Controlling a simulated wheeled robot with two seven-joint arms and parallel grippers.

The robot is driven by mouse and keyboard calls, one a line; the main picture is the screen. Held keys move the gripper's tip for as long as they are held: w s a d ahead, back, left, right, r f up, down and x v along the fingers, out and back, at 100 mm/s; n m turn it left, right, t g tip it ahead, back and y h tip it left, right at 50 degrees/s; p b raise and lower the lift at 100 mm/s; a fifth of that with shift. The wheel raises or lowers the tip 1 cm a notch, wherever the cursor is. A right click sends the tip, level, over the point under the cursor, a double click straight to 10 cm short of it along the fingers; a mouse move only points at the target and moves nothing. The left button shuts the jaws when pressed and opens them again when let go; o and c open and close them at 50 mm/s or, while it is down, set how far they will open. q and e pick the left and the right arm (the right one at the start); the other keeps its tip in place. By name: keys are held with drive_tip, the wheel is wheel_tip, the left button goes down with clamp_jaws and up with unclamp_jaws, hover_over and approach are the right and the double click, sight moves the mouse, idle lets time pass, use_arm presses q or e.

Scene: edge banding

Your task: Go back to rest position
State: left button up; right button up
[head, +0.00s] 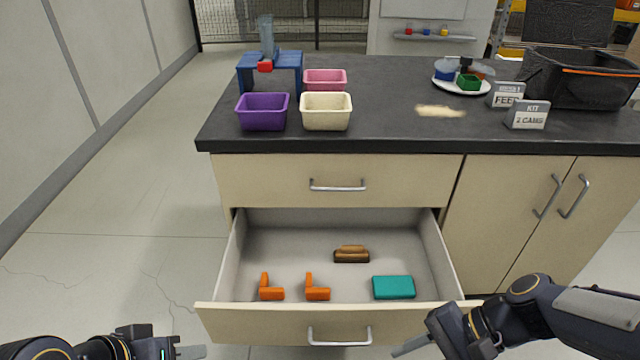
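My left gripper (190,351) is at the bottom left edge of the head view, in front of the open drawer's left corner. My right gripper (408,346) is at the bottom, right of the drawer handle (340,337), with its arm coming in from the right. Nothing shows held in either gripper, but the gap between the fingers cannot be made out. The lower drawer (285,236) is pulled open. It holds two orange L-shaped pieces (270,288) (317,289), a brown wooden brush-like block (351,254) and a teal block (394,287).
The dark countertop (390,130) carries a purple bin (262,111), a cream bin (326,111), a pink bin (325,79), a blue stand (285,66), a plate (440,83) with coloured pieces, two signs and a black crate (580,90). The upper drawer (280,170) is shut. Floor at left is clear.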

drive_tip(key=s+d+r+n+t+h, duration=0.2)
drive_tip(key=d+r+n+t+h, duration=0.35)
drive_tip(key=n, duration=0.25)
wheel_tip(320, 180, up, 24)
drive_tip(key=p, duration=2.4)
drive_tip(key=shift+r+t, duration=0.2)
drive_tip(key=shift+t, duration=0.15)
